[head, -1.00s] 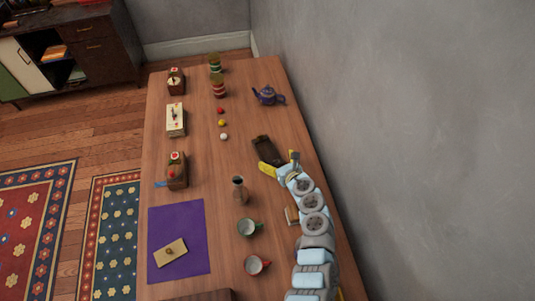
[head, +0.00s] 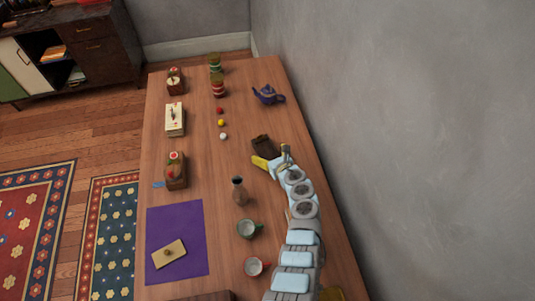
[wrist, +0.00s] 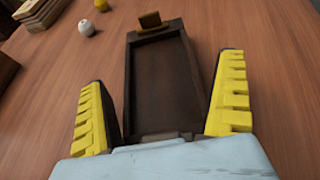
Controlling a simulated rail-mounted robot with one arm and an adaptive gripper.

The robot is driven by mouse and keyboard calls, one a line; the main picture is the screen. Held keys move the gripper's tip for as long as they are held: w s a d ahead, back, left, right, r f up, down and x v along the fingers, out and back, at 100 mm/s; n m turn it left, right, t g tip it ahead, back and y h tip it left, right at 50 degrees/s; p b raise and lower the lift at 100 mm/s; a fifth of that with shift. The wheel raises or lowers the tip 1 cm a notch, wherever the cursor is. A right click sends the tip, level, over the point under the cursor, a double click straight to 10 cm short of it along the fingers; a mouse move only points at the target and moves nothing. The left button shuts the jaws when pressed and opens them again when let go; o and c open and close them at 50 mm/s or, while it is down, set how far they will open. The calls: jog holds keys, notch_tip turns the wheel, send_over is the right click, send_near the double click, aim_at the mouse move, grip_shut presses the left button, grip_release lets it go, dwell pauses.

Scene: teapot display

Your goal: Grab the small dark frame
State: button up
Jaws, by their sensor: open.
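The small dark frame (head: 263,144) lies on the wooden table near its right side, partly hidden by my gripper in the head view. In the wrist view the dark frame (wrist: 162,80) is a shallow rectangular tray shape with a raised rim and a small yellowish tab at its far end. My gripper (head: 273,158) is open at the frame's near end. In the wrist view its yellow fingers (wrist: 160,110) stand on either side of the frame, with gaps showing. The frame's near end is hidden behind the gripper's pale body.
A purple teapot (head: 267,95) stands beyond the frame. Small red, yellow and white balls (head: 223,136) lie to its left. A vase (head: 238,190) and cups (head: 248,229) stand nearer. A grey wall (head: 420,150) rises along the table's right side.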

aim_at(269, 155)
jog(key=c, duration=1.2)
jog(key=shift+r, duration=0.1)
jog(key=shift+c, duration=0.2)
jog(key=shift+r+p, duration=0.35)
jog(key=shift+r, duration=0.2)
notch_tip(269, 155, up, 3)
jog(key=shift+s+f+p, duration=0.1)
jog(key=shift+f+p, duration=0.05)
jog(key=shift+p, duration=0.45)
jog(key=s+r+p, duration=0.3)
jog(key=s+r, duration=0.1)
jog(key=r, duration=0.1)
jog(key=shift+s+d, duration=0.15)
jog(key=shift+s, duration=0.25)
jog(key=s+r+p, duration=0.2)
jog(key=s+r, duration=0.2)
jog(key=s, duration=0.5)
jog(key=shift+d, duration=0.3)
